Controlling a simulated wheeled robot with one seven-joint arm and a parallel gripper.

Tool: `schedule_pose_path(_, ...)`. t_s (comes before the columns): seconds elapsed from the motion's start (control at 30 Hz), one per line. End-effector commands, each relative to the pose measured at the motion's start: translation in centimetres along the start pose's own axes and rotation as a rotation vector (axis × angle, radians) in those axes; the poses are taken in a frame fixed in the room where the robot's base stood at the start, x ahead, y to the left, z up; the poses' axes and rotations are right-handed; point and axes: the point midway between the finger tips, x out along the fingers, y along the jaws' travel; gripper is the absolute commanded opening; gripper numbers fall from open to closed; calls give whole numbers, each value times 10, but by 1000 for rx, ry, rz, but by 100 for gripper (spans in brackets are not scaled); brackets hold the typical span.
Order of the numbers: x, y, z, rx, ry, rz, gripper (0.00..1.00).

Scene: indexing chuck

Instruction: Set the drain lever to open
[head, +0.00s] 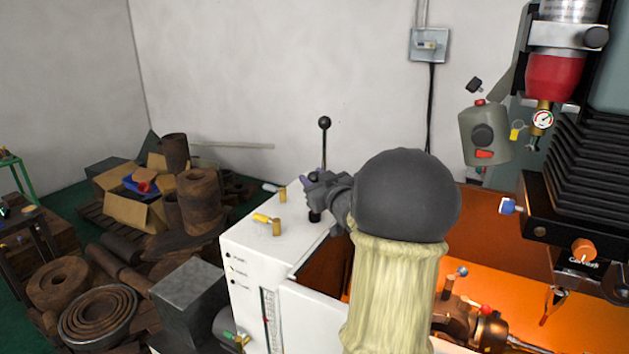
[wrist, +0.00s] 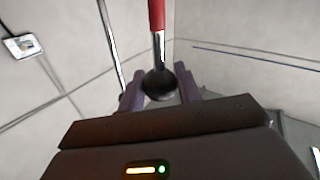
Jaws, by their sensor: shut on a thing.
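My gripper (head: 312,179) reaches over the white cabinet top (head: 245,240) from the right. In the wrist view my gripper (wrist: 160,90) has its purple fingers on either side of a black ball (wrist: 160,84) and is shut on it. The ball is on a lever whose bright metal rod (wrist: 158,45) and red part (wrist: 157,14) run towards the top of that view. In the head view a thin upright lever with a black knob (head: 325,122) rises just above my gripper. A black base (head: 315,214) shows below the fingers. I cannot tell which lever is labelled drain.
Two brass levers, one with a yellow grip (head: 263,218) and one with a pale grip (head: 272,187), stand left of my gripper. An orange machine bed (head: 590,300) lies right of my arm. Rusty stock and boxes (head: 135,215) crowd the floor at left.

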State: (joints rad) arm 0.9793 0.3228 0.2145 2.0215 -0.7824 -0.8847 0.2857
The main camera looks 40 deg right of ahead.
Motion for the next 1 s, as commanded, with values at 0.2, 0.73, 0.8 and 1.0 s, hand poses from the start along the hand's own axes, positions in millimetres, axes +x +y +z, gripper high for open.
schedule_pose_path(0.2,1,1,-7,-4,15,3,54)
schedule_pose_path(0.73,-32,1,-2,-5,9,5,54)
schedule_pose_path(0.8,-46,1,-2,-6,10,5,54)
schedule_pose_path(1.0,-86,1,-1,-5,10,6,54)
